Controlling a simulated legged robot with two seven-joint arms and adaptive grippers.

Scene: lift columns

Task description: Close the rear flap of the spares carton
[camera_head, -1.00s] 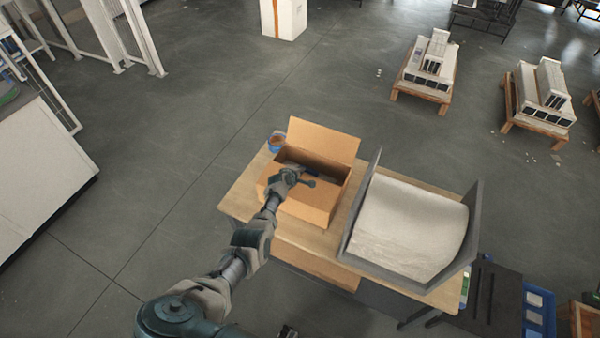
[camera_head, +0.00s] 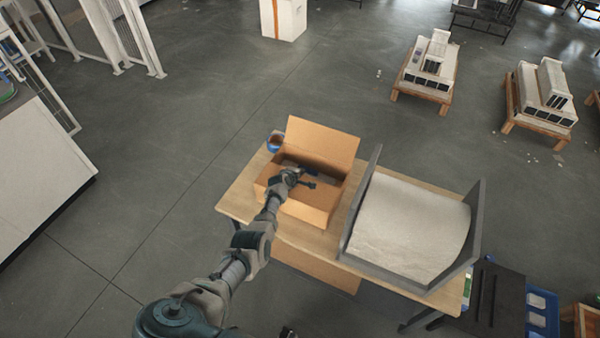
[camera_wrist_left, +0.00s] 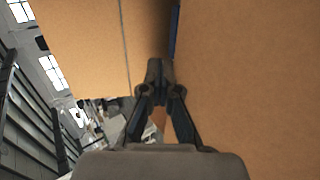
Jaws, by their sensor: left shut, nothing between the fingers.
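The spares carton (camera_head: 306,213) is an open brown cardboard box on a wooden-topped table. Its rear flap (camera_head: 325,147) stands up at the far edge, leaning slightly back. Something dark shows inside the carton. My left gripper (camera_head: 309,184) is over the carton opening, in front of the rear flap and apart from it in the head view. In the left wrist view the gripper (camera_wrist_left: 160,72) is shut and empty, with cardboard on both sides; I cannot tell whether it touches any. My right gripper is not in view.
The table (camera_head: 237,203) also carries a grey-sided tray (camera_head: 352,225) with a pale sheet, close right of the carton. A small blue container (camera_head: 275,142) stands at the carton's rear left corner. A dark stand (camera_head: 495,300) and blue crate (camera_head: 541,310) are at lower right.

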